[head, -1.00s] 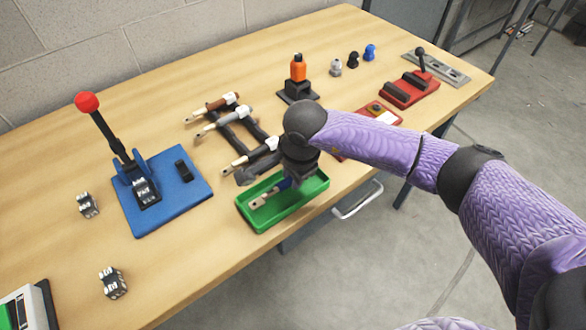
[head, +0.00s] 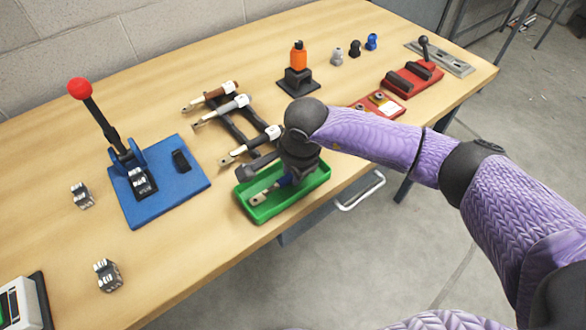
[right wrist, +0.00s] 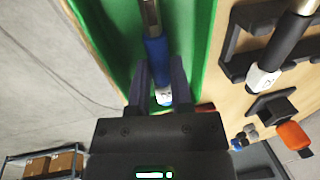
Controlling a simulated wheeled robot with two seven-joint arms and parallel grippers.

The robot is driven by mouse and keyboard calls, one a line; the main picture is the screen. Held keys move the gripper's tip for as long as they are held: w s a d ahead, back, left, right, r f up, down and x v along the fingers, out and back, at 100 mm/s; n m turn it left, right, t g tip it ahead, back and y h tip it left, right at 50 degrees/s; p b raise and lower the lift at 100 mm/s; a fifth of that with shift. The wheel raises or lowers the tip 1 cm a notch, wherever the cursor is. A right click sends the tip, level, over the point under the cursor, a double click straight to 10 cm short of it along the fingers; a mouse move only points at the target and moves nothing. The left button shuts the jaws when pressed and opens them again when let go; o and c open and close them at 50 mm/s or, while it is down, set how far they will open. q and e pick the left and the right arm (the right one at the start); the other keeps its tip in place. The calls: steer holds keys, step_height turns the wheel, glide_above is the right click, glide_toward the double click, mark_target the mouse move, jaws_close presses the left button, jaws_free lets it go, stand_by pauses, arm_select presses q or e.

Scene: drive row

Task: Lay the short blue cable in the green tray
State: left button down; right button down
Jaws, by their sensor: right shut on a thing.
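The short blue cable (head: 284,181) has a metal lug at its end, and shows blue in the right wrist view (right wrist: 156,52). My right gripper (head: 291,175) is shut on it, with a finger on each side in the right wrist view (right wrist: 161,82). The cable is inside the outline of the green tray (head: 296,199), low over its floor; I cannot tell whether it touches. The gripper and wrist hide the cable's far part in the head view. My left gripper is not in view.
A blue lever base (head: 185,183) is to the left, an orange-topped piece (head: 298,58) behind, and red blocks (head: 412,78) to the right. The tray sits near the table's front edge.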

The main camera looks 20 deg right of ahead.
steer(key=shift+f, duration=0.3)
steer(key=shift+c, duration=2.2)
jaws_free()
step_height(320, 180, up, 10)
steer(key=s+p, duration=0.1)
steer(key=p, duration=0.1)
steer(key=shift+s+d, duration=0.25)
steer(key=shift+s, duration=0.1)
steer(key=shift+a+f, duration=0.1)
